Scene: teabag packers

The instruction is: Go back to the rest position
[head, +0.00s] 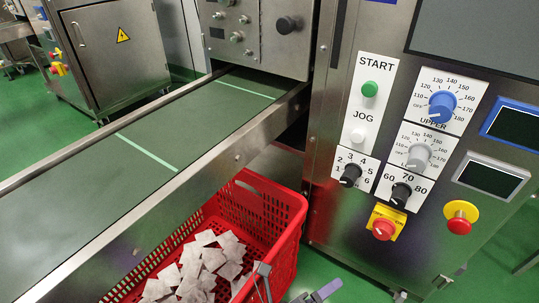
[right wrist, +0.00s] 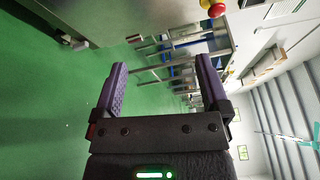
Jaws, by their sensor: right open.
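My right gripper (head: 296,280) shows only in part at the bottom edge of the head view, just right of the red basket. In the right wrist view the right gripper (right wrist: 162,68) has its two purple fingers wide apart with nothing between them. The green floor and distant equipment show beyond the fingers. My left gripper is not in view.
A red basket (head: 285,220) holds several teabags (head: 190,275) below the green conveyor belt (head: 100,165). A steel machine panel with a green START button (head: 370,89), knobs and a red emergency stop (head: 460,217) stands at right. Green floor is clear beside it.

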